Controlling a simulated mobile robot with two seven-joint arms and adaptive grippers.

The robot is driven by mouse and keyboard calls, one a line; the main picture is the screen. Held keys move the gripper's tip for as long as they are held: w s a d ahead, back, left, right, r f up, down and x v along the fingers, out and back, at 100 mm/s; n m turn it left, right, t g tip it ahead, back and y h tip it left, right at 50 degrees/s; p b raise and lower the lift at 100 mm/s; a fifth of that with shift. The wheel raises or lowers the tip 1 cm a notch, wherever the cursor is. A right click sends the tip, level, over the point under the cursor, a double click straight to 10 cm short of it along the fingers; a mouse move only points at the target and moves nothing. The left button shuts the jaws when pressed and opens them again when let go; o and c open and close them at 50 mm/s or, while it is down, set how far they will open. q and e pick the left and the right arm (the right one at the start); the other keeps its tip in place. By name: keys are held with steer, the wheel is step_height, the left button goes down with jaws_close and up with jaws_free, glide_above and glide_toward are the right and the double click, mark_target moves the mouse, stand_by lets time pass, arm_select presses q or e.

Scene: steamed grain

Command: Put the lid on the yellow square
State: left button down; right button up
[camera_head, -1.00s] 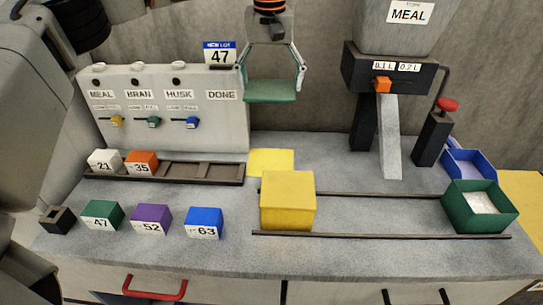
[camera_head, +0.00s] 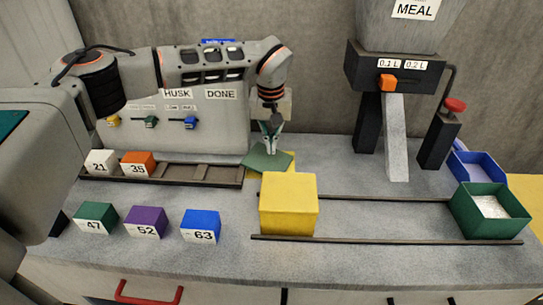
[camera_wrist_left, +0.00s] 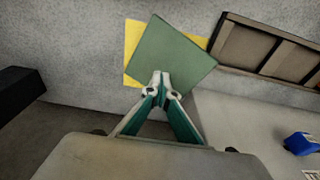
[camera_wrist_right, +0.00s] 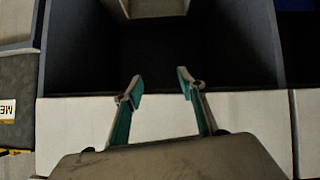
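The lid is a flat green square plate (camera_head: 266,162), also in the left wrist view (camera_wrist_left: 172,55). It is turned at an angle over the flat yellow square (camera_head: 287,170) at the back of the counter. Yellow edges (camera_wrist_left: 132,50) show beside it. I cannot tell whether the lid touches the square or hangs just above it. My left gripper (camera_head: 270,150) points down with its fingertips together at the lid; the grip point is hidden. My right gripper (camera_wrist_right: 160,83) is open and empty before a dark open compartment, outside the head view.
A yellow box (camera_head: 288,205) stands just in front of the square, on rails. A slotted rack (camera_head: 215,174) with white and orange blocks lies left. Green, purple and blue blocks (camera_head: 202,226) stand in front. A green bin (camera_head: 495,225) and the dispenser chute (camera_head: 396,140) are right.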

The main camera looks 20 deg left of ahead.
mark_target(271, 159)
arm_select(q)
step_height(271, 159, down, 4)
steer(key=shift+s+r, duration=0.1)
steer(key=shift+r, duration=0.05)
steer(key=c, duration=2.8)
jaws_free()
steer(key=shift+s+f, duration=0.2)
steer(key=shift+f, duration=0.1)
steer(key=o, duration=1.9)
steer(key=shift+w+f, duration=0.1)
steer(key=shift+f, duration=0.1)
steer(key=o, duration=0.9)
steer(key=shift+w+r, duration=0.1)
steer(key=shift+w, duration=0.05)
steer(key=shift+r, duration=0.2)
arm_select(e)
steer(key=shift+s+f, duration=0.35)
